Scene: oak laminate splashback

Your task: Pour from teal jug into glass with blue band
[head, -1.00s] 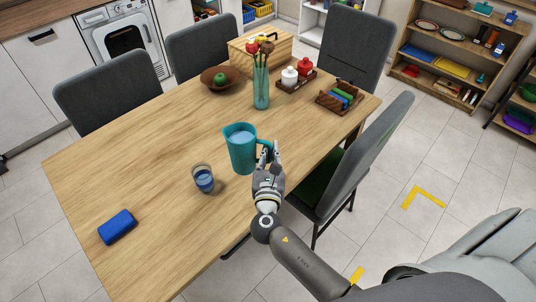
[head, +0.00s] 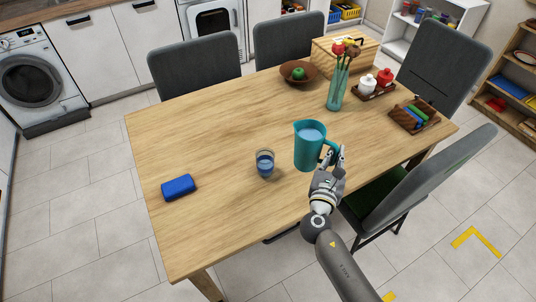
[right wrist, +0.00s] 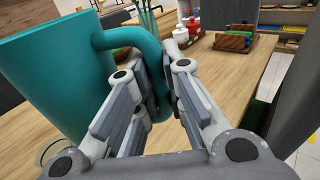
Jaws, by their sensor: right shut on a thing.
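The teal jug (head: 308,150) is near the right long edge of the table, with pale blue liquid showing inside its rim. It is close to upright; I cannot tell whether its base touches the table. My right gripper (head: 337,155) is shut on the jug's handle, on its right side. In the right wrist view the jug (right wrist: 45,85) fills the left, and the fingers (right wrist: 163,105) close around the handle. The glass with blue band (head: 265,164) stands upright on the table, left of the jug and apart from it. My left gripper is not in view.
A blue block-like item (head: 178,187) lies on the table (head: 215,150) at the left. A teal vase with flowers (head: 336,95), a brown bowl (head: 290,76) with a green fruit and a tray of coloured items (head: 414,118) stand farther back. A grey chair (head: 430,185) is close on the right.

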